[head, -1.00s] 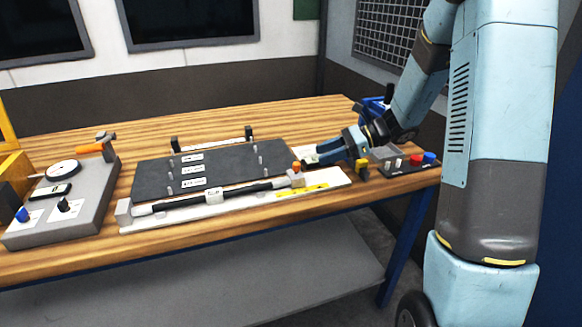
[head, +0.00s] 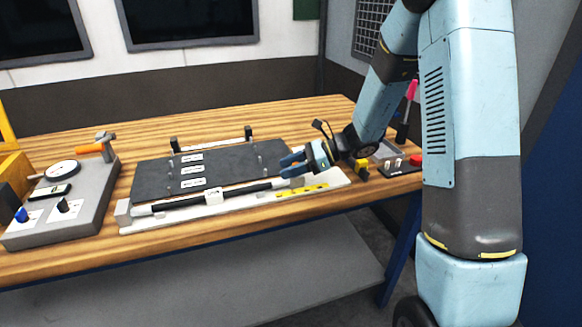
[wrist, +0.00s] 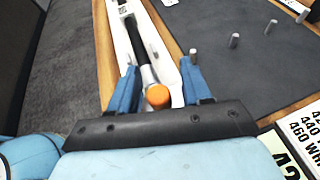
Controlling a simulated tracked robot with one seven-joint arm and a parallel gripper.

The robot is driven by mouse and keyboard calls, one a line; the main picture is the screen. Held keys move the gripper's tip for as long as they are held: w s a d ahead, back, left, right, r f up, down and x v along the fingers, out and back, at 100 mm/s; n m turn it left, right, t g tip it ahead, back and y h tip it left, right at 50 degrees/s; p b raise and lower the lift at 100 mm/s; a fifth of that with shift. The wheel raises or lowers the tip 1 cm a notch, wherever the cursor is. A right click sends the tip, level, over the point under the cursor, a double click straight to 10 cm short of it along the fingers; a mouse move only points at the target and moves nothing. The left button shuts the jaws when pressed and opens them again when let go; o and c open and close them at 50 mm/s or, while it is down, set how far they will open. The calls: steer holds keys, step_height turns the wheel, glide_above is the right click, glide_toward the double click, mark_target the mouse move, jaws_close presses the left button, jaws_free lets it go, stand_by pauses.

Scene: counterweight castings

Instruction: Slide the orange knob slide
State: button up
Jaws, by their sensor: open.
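The orange knob (wrist: 157,96) shows in the wrist view, at the near end of a black bar (wrist: 140,42) that runs along a white base (wrist: 119,40). My gripper (wrist: 160,82) is open, with one blue finger on each side of the knob; whether either finger touches it I cannot tell. In the head view my gripper (head: 286,165) is over the right end of the slide and hides the knob. The black bar (head: 245,190) and white base (head: 165,221) extend left from there, with a white block (head: 214,196) partway along the bar.
A dark plate (head: 225,172) with upright pins and labels lies right behind the slide. A yellow part (head: 361,168) and a control box (head: 400,170) with a red button are at the right.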

jaws_close()
stand_by(0.3)
stand_by(0.3)
